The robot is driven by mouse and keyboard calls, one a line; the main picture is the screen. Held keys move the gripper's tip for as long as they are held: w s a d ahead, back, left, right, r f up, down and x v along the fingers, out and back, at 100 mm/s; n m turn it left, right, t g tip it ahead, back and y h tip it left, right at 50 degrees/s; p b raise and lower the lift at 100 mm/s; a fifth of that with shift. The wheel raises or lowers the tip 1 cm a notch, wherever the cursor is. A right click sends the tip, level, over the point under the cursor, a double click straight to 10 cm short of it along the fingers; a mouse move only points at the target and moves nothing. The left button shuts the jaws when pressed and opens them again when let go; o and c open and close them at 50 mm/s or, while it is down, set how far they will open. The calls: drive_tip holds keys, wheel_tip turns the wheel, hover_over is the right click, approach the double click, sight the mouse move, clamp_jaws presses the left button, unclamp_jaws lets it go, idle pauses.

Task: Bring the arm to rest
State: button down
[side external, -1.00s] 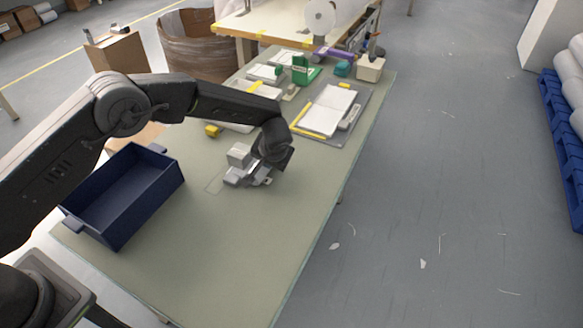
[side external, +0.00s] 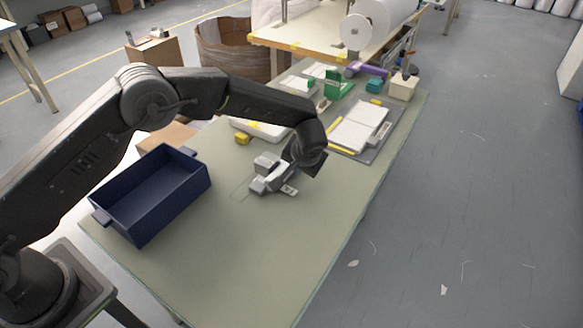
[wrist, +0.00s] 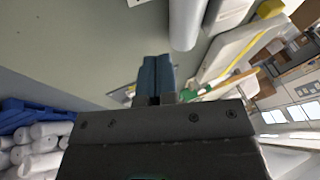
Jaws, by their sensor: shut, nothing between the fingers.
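My gripper shows in the wrist view with its two blue-grey fingers (wrist: 155,65) shut together and nothing between them. In the side view my arm reaches over the table from the left, bent down at the wrist. The dark end of my arm (side external: 307,157) is just right of a small light-grey fixture (side external: 266,182) on the table and partly overlaps it. I cannot tell whether they touch. The fingers are hard to make out there. In the wrist view a grey rounded part (wrist: 187,22) lies just beyond the fingertips.
A dark blue open bin (side external: 150,195) stands left of the fixture, below my arm. A white tray (side external: 262,130), a yellow block (side external: 242,138), a clipboard with paper (side external: 358,130) and a green tool (side external: 338,84) lie farther back. The front of the green table (side external: 255,265) is clear.

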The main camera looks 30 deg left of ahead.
drive_tip(key=v, duration=0.8)
drive_tip(key=s+a+r+h, duration=0.1)
drive_tip(key=s+a+r, duration=0.45)
drive_tip(key=r, duration=0.35)
drive_tip(key=s+a+r+h, duration=0.1)
drive_tip(key=s+a+r, duration=0.4)
drive_tip(key=s+r, duration=0.3)
drive_tip(key=s+a+t+h, duration=0.1)
drive_tip(key=s+a, duration=0.1)
drive_tip(key=s, duration=0.8)
drive_tip(key=s+a+r+h, duration=0.1)
drive_tip(key=s+a, duration=0.1)
drive_tip(key=s, duration=0.8)
drive_tip(key=shift+a+r+m+t, duration=0.3)
drive_tip(key=shift+a+t, duration=0.1)
